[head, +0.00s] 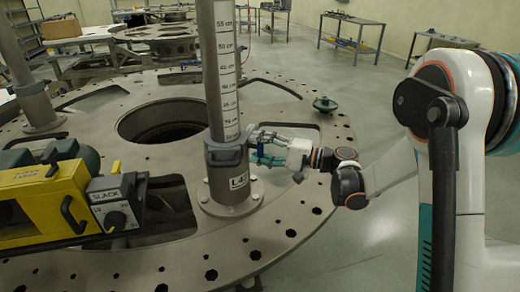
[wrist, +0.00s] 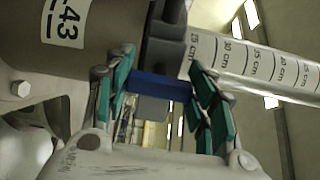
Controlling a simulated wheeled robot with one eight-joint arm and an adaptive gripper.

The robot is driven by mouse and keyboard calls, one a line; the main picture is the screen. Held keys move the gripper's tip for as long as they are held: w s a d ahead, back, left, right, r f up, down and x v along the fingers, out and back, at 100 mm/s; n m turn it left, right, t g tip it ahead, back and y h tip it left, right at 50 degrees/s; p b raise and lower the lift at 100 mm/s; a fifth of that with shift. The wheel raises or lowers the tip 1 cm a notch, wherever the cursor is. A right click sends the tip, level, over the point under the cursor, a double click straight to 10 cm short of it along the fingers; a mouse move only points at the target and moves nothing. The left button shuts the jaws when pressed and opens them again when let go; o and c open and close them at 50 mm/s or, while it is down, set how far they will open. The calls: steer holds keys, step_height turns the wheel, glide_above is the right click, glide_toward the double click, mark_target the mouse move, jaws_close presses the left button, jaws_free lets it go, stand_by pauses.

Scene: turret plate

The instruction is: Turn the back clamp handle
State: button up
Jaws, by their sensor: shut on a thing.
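A dark clamp (head: 222,153) sits around the steel post (head: 226,185) that carries the L43 label. The clamp also shows in the wrist view (wrist: 165,45). A blue handle (wrist: 158,86) sits at the clamp, between my gripper's fingers. My gripper (head: 256,146) reaches in from the right at the clamp's right side, its teal-padded fingers on either side of the handle. In the wrist view my gripper (wrist: 162,72) is shut on this blue handle. In the head view the fingers mostly hide the handle.
The post with a centimetre scale (head: 225,60) rises above the clamp. A yellow winch unit (head: 45,200) marked SLACK stands left on the round turret plate (head: 290,215). Another post (head: 35,105) is at far left. A small green object (head: 325,104) lies on the plate's far edge.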

steer(key=shift+n, duration=0.3)
steer(key=o, duration=1.1)
steer(key=v, duration=1.2)
steer(key=shift+r, duration=0.1)
